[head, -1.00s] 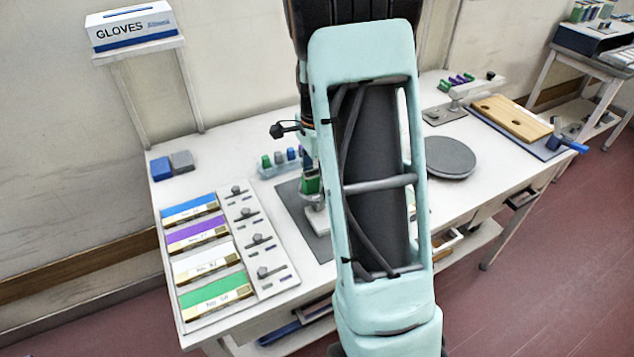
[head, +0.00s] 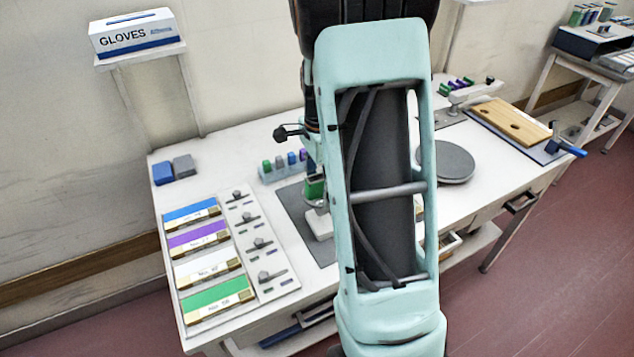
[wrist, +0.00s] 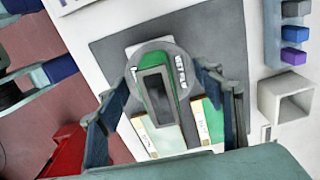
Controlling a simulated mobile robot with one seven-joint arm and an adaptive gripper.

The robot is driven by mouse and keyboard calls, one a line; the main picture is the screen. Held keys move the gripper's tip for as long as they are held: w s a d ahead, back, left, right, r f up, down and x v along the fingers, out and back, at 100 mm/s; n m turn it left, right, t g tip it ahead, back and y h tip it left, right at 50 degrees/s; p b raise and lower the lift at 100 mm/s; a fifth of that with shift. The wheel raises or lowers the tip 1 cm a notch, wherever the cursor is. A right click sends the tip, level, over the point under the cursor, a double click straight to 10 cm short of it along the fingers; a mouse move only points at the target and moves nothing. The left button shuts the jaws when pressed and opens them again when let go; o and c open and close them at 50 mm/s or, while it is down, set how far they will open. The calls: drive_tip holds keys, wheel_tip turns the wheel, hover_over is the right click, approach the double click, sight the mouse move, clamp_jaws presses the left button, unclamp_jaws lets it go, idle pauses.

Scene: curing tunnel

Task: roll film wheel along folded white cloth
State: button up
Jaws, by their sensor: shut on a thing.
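In the wrist view my gripper (wrist: 166,76) is shut on a round grey wheel with a green body (wrist: 158,98), which I take to be the film wheel. Its two fingers come in from the left and right sides. The green part (head: 314,188) also shows in the head view, low over the bench, beside my arm. A white block-like piece (head: 319,223), possibly the folded white cloth, lies just below it on a dark grey mat (head: 293,203). Whether the wheel touches it I cannot tell. My arm hides much of this spot in the head view.
A rack of small coloured blocks (head: 283,172) stands just behind the mat. A tray of coloured film packs (head: 208,262) lies at left. A grey round plate (head: 450,163) and a wooden board (head: 511,121) are at right. A glove box (head: 134,34) stands on a raised shelf.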

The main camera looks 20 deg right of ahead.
drive_tip(key=s, duration=0.4)
drive_tip(key=shift+s, duration=0.25)
drive_tip(key=shift+a+f+b, duration=0.1)
drive_tip(key=shift+f+b, duration=0.6)
drive_tip(key=shift+f, duration=0.35)
idle(2.0)
drive_tip(key=shift+w, duration=0.1)
